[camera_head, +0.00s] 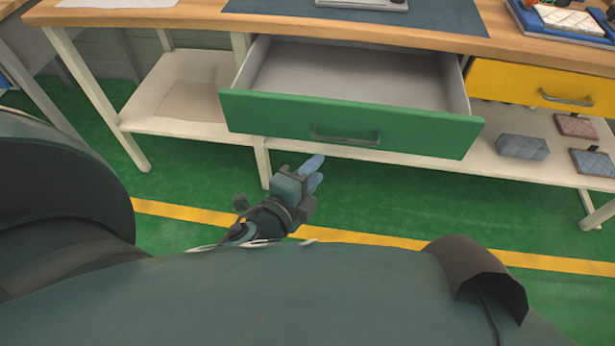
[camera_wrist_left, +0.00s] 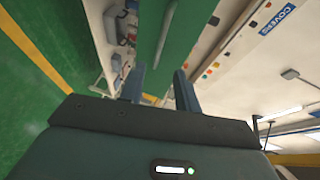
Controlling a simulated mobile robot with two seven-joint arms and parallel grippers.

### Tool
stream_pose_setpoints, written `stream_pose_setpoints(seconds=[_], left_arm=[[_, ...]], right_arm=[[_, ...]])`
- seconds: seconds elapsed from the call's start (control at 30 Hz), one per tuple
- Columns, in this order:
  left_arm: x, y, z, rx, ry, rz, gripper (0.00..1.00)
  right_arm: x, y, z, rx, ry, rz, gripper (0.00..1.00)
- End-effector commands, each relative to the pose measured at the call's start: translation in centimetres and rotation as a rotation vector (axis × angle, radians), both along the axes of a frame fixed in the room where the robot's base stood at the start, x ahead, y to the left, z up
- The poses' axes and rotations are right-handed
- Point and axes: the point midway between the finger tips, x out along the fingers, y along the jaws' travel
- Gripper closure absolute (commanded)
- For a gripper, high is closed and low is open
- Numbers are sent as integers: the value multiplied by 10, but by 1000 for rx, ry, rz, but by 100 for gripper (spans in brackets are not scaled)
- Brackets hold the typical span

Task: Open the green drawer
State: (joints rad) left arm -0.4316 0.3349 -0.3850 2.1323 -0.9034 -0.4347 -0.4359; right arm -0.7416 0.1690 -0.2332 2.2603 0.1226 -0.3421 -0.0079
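The green drawer (camera_head: 270,112) is pulled out of the workbench, and its pale inside looks empty. Its front carries a bar handle (camera_head: 345,136). My left gripper (camera_head: 316,172) is in front of and below the drawer front, apart from the handle. In the left wrist view, the two blue fingers of my left gripper (camera_wrist_left: 159,88) stand apart with nothing held between them. The green drawer front (camera_wrist_left: 150,50) shows beyond the fingers there. My right gripper is in neither view.
A closed yellow drawer (camera_head: 530,82) is to the right of the green one. The lower shelf (camera_head: 420,163) holds several small padded blocks (camera_head: 522,146) at the right. The workbench top (camera_head: 200,20) is above. Green floor with a yellow line (camera_head: 400,241) is clear below.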

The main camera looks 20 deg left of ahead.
Motion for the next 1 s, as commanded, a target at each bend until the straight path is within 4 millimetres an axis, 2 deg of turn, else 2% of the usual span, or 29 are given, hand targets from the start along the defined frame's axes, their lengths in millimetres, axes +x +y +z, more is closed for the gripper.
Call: stream_pose_setpoints(seconds=[0.1, 0.23, 0.8, 0.87, 1.0], left_arm=[[-13, 1, 2, -2, 1, 0, 68], [-19, 2, 3, 0, 0, 0, 68], [-19, 2, 5, 0, -1, 0, 68], [-19, 2, 11, 0, -1, 0, 68], [-19, 2, 44, 0, -1, 0, 68]], right_arm=[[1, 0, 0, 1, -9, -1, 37], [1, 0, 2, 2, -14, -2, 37], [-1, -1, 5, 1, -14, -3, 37], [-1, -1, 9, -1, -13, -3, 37], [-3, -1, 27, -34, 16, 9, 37]])
